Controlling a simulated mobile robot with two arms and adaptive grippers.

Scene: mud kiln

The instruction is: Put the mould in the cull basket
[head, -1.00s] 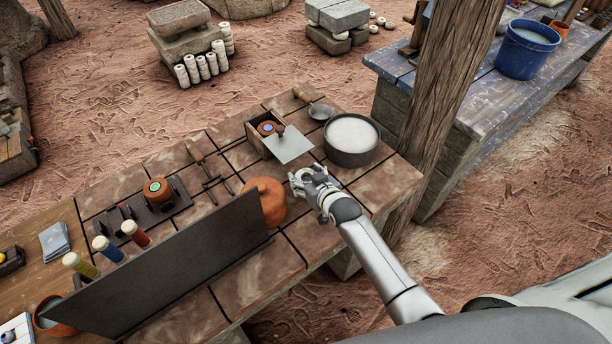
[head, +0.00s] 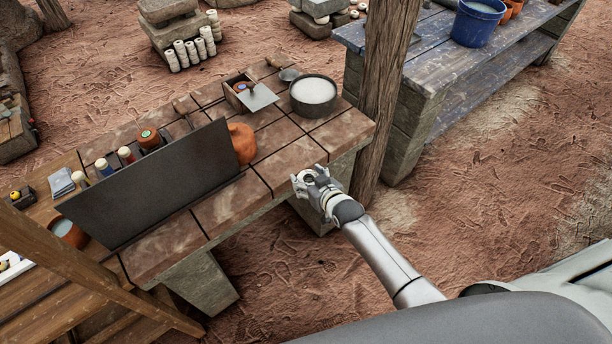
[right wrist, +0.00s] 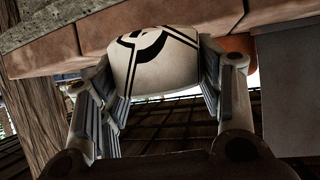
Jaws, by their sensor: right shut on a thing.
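My right gripper (head: 308,177) is in front of the brick-topped bench, past its near right edge, over the ground in the head view. In the right wrist view the gripper (right wrist: 160,85) is shut on a pale rounded piece with black line markings (right wrist: 155,62), which appears to be the mould. The fingers press on its two sides. In the head view the piece is small and mostly hidden by the fingers. I cannot make out a cull basket in either view. My left gripper is not in view.
The bench (head: 225,205) carries a dark upright panel (head: 150,185), an orange pot (head: 242,142), a wooden box (head: 236,96) and a grey bowl (head: 313,110). A wooden post (head: 388,95) stands at its right end. A blue bucket (head: 478,24) stands on another table. Ground at right is open.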

